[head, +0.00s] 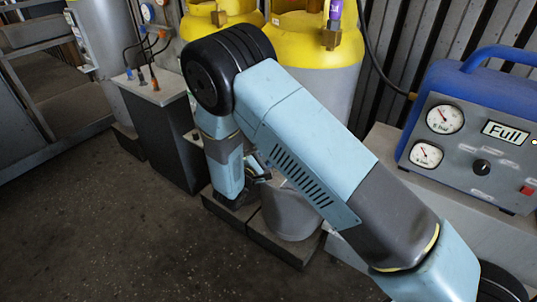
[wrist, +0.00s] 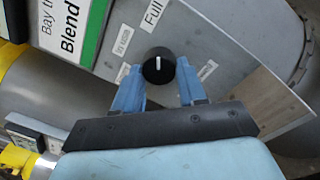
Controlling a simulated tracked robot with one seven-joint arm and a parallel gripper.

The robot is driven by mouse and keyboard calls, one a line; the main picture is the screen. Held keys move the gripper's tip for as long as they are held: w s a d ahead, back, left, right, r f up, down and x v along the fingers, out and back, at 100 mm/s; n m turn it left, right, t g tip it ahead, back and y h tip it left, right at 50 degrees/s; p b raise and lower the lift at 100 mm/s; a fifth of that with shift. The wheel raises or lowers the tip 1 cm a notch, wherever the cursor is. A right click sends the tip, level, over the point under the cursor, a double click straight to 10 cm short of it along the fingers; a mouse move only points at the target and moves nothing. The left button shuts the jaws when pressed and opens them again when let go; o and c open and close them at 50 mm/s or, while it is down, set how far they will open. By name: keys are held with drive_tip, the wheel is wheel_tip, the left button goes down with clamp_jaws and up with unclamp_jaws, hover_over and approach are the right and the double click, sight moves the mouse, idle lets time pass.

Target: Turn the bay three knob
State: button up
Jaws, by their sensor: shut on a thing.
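In the wrist view, a round black knob (wrist: 158,66) with a white pointer line sits on a grey panel (wrist: 215,40). The line points roughly up in the picture. My gripper (wrist: 158,78) has its two blue fingers on either side of the knob, shut on it. A green and white sign (wrist: 72,25) above left reads "Bay th…" and "Blend", its rest cut off. A small "Full" label (wrist: 152,14) is above the knob. In the head view, my arm hides most of this place.
Grey cylinders with yellow tops (head: 305,25) stand behind my arm. A blue-cased unit (head: 480,120) with gauges, a "Full" display and its own black knob is at the right. A dark box with cables (head: 160,130) is left of my arm. Open floor (head: 110,235) lies front left.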

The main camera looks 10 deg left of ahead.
drive_tip(key=shift+f, duration=0.1)
drive_tip(key=o, duration=1.1)
drive_tip(key=shift+c, duration=0.2)
drive_tip(key=shift+s, duration=0.1)
drive_tip(key=v, duration=1.3)
drive_tip(key=shift+s, duration=0.3)
drive_tip(key=shift+a, duration=0.1)
